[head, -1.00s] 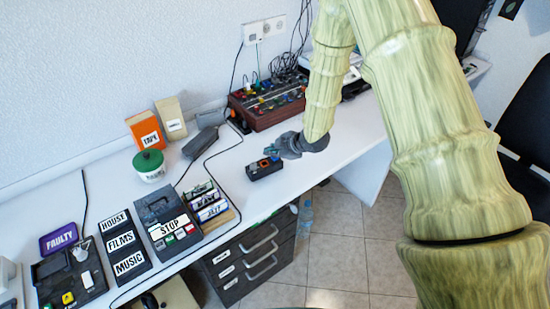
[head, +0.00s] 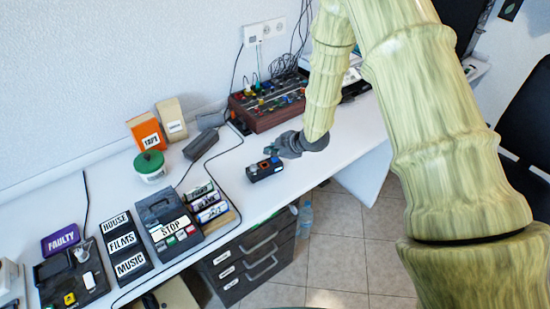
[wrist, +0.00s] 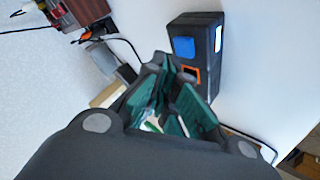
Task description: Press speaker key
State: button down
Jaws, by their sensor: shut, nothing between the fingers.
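A small black box (head: 265,169) lies on the white desk near its front edge. My gripper (head: 270,151) is shut and empty, just behind and above the box. In the wrist view the teal fingertips (wrist: 170,65) are beside the orange-framed key and partly cover the box's near end. I cannot tell whether they touch it.
A brown mixer (head: 270,104) with cables stands behind. A disc rack (head: 207,203) stands beside the deck. The desk right of the box is clear.

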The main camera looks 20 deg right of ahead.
aim_at(273, 161)
jog(key=shift+r, duration=0.15)
notch_tip(273, 161, up, 6)
jog(key=p, duration=0.4)
dwell(0.5)
jog(key=shift+f, duration=0.2)
dwell(1.0)
